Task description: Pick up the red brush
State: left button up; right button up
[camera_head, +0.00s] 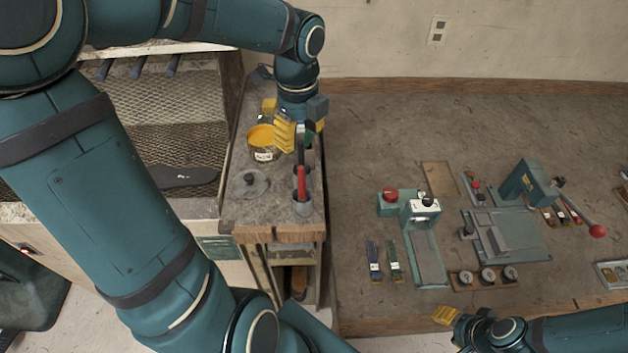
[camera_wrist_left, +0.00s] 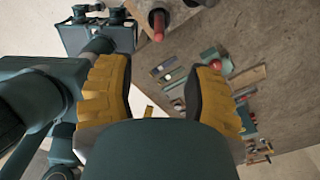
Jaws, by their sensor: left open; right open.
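A reddish end on a dark round shape (camera_wrist_left: 158,24) at the top of the left wrist view may be the brush. My left gripper (camera_head: 300,130) is open, behind and above the red part in the head view. Its yellow fingers are spread with nothing clearly between them in the wrist view (camera_wrist_left: 160,75). My right gripper (camera_head: 446,315) is at the front edge of the main table, away from the brush.
An open tin of yellow paste (camera_head: 263,141) and a round metal lid (camera_head: 249,183) sit left of the brush. A dark sole (camera_head: 182,175) lies on the rack further left. A press (camera_head: 425,240) and other tools stand on the main table (camera_head: 370,130).

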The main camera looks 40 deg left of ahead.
aim_at(301, 178)
pick_arm(q)
jog(key=f, duration=0.5)
jog(key=f+b, duration=0.1)
jog(key=f, duration=0.2)
jog(key=shift+s+f, duration=0.15)
jog(key=shift+s, duration=0.1)
jog(key=f, duration=0.2)
jog(key=f+b, duration=0.1)
jog(key=f, duration=0.2)
jog(key=shift+w+a+f, duration=0.1)
jog(key=shift+w, duration=0.1)
grip_shut()
